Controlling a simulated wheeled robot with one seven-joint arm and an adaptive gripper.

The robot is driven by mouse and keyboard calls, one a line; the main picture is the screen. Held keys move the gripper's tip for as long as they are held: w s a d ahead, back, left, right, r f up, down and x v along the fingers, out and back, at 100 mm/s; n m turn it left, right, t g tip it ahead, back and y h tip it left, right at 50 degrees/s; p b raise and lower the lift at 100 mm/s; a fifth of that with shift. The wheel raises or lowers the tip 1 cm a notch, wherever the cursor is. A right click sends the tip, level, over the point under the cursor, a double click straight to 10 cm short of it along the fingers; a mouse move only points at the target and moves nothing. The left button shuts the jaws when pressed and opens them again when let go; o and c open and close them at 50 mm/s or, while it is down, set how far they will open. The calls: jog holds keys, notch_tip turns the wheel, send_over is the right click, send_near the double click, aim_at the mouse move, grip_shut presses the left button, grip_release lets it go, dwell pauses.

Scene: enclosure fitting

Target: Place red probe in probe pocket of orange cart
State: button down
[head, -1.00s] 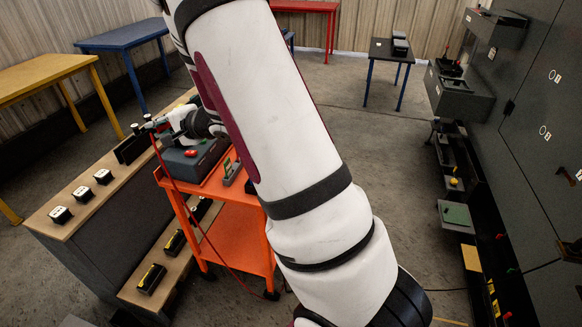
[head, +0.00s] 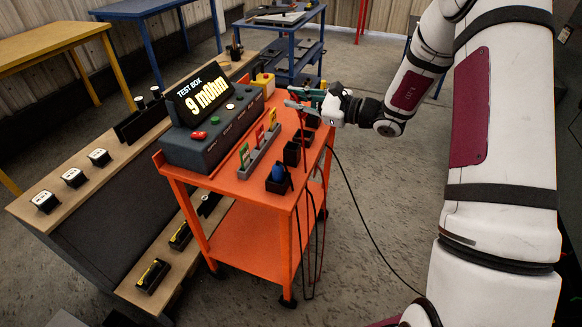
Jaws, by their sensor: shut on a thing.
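The orange cart (head: 232,183) stands in the middle of the head view. My gripper (head: 299,98) is shut above the cart's right rear part. The red probe (head: 303,113) is in it, small and partly hidden by the fingers, with a thin red lead hanging down. Black pockets line the cart's right edge. The front pocket (head: 278,184) has a blue item in it. A pocket behind it (head: 291,154) looks empty. More dark pockets lie further back, under and near my gripper. I cannot tell which one is the probe pocket, or whether the probe touches one.
The test box (head: 205,125) on the cart reads "9 mOhm". A rack of green, red and yellow tags (head: 259,150) stands beside the pockets. Leads hang off the cart's right side. A wooden bench (head: 100,190) is at left, a blue table (head: 290,22) behind. Floor right of the cart is open.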

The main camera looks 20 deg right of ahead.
jog(key=f+m+y+b, duration=0.1)
jog(key=w+f+g+y+b, duration=0.1)
jog(key=b, duration=0.1)
jog(key=shift+f+m, duration=0.25)
jog(key=shift+m, duration=0.15)
jog(key=shift+a+f+m+g+y+b, duration=0.2)
jog(key=shift+m+g+y+b, duration=0.3)
jog(key=shift+y+b, duration=0.45)
jog(key=shift+s+f, duration=0.1)
jog(key=shift+f, duration=0.2)
notch_tip(320, 180, down, 9)
jog(key=shift+f+b, duration=0.2)
jog(key=shift+b, duration=0.35)
jog(key=c, duration=1.5)
grip_release()
jog(key=shift+f, duration=0.1)
